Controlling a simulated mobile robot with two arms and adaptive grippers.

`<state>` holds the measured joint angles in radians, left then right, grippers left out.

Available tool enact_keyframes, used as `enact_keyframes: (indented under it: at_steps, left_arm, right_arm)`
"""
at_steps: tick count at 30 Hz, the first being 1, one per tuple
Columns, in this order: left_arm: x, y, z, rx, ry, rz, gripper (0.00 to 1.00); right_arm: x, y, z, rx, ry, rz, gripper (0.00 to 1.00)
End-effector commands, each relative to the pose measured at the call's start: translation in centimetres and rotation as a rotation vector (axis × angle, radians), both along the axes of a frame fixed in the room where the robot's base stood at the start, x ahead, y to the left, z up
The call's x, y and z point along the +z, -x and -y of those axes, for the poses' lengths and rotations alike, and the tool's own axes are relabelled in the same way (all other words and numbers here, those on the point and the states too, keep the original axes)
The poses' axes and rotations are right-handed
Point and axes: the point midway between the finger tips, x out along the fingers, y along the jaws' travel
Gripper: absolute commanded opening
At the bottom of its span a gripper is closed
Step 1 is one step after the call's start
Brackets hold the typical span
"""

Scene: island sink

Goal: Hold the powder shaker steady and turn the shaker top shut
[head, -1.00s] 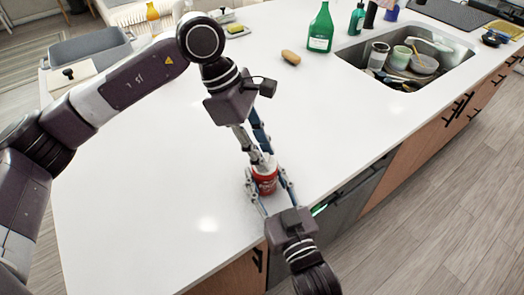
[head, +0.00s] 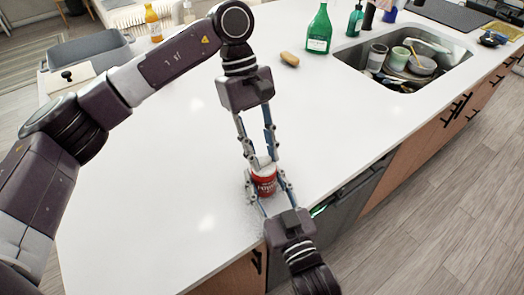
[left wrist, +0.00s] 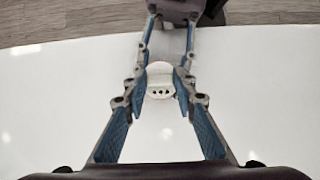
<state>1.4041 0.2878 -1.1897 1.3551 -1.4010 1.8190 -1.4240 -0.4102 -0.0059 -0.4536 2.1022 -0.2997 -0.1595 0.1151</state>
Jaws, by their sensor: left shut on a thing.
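The red powder shaker (head: 264,183) stands upright on the white counter near its front edge. Its white shaker top (left wrist: 159,82) shows dark holes in the left wrist view. My left gripper (head: 261,160) reaches down from above, shut on the shaker top with a finger on each side. My right gripper (head: 266,186) comes from the front edge, its fingers on both sides of the red body and closed on it. The fingers hide part of the body and the rim of the top.
The white counter (head: 130,190) is clear around the shaker. A sponge (head: 289,59), a green bottle (head: 319,30) and a sink (head: 405,65) with dishes lie farther back. A grey bin (head: 88,50) stands at the far left. Pale powder seems scattered by the shaker.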

Motion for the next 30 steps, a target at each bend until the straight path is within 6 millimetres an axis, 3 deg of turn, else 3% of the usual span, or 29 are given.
enact_keyframes:
  at_steps: [17,18,21,30]
  left_arm:
    - [0.00,-0.15,-0.13,-0.025,-0.003,0.003,0.01]
    - [0.00,-0.16,-0.12,-0.025,-0.003,0.003,0.30]
    - [0.01,-0.13,-0.10,-0.025,-0.003,0.003,0.41]
    - [0.05,-0.07,-0.03,-0.026,-0.001,0.001,0.43]
  right_arm:
    - [-0.06,0.03,0.02,0.000,-0.001,-0.001,0.11]
    - [-0.06,0.03,0.02,0.000,-0.001,-0.001,0.11]
    - [-0.06,0.03,0.02,0.000,-0.001,-0.001,0.11]
    - [-0.06,0.02,0.01,0.000,-0.001,-0.001,0.11]
